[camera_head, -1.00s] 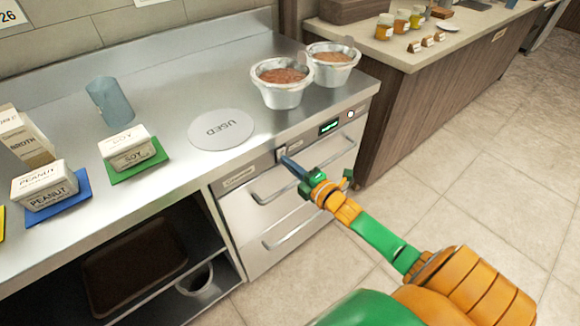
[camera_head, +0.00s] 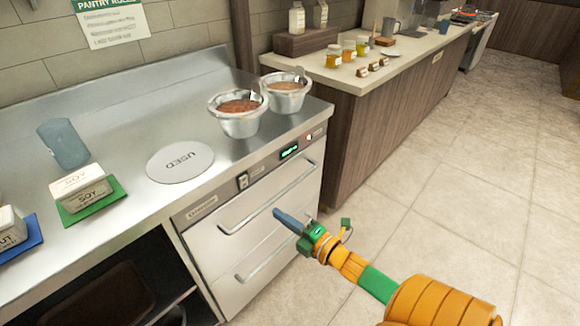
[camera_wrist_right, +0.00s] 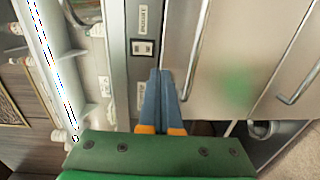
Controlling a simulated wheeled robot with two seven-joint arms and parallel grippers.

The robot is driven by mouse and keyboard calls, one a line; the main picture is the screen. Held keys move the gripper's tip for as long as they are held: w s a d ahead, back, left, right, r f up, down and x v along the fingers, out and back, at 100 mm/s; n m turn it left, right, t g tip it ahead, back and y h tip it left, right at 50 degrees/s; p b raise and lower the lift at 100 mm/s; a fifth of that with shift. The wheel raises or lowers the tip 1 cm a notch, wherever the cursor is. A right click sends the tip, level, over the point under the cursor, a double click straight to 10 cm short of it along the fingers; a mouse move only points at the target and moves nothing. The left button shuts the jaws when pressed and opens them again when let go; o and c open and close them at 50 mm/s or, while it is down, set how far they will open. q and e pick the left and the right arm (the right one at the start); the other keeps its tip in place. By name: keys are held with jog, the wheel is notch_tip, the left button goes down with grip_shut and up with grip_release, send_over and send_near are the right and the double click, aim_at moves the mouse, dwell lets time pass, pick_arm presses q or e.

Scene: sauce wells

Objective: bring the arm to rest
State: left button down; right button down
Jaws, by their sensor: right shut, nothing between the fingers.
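My right gripper (camera_head: 279,214) is shut and empty. It hangs in front of the steel drawer unit (camera_head: 226,255), below the counter's front edge, close to the upper drawer's handle; I cannot tell whether it touches. In the right wrist view its two blue fingers (camera_wrist_right: 168,75) lie side by side, with the drawer fronts and their handles beyond them. My left gripper is not in view.
Two metal wells of reddish sauce (camera_head: 239,116) (camera_head: 285,93) stand on the steel counter (camera_head: 150,130). A SOY box (camera_head: 80,190) sits on a green mat, near a blue-grey cup (camera_head: 63,144). Floor at right (camera_head: 460,220) is clear.

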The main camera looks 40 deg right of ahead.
jog(key=s, duration=0.3)
jog(key=shift+d, duration=0.1)
jog(key=shift+w, duration=0.1)
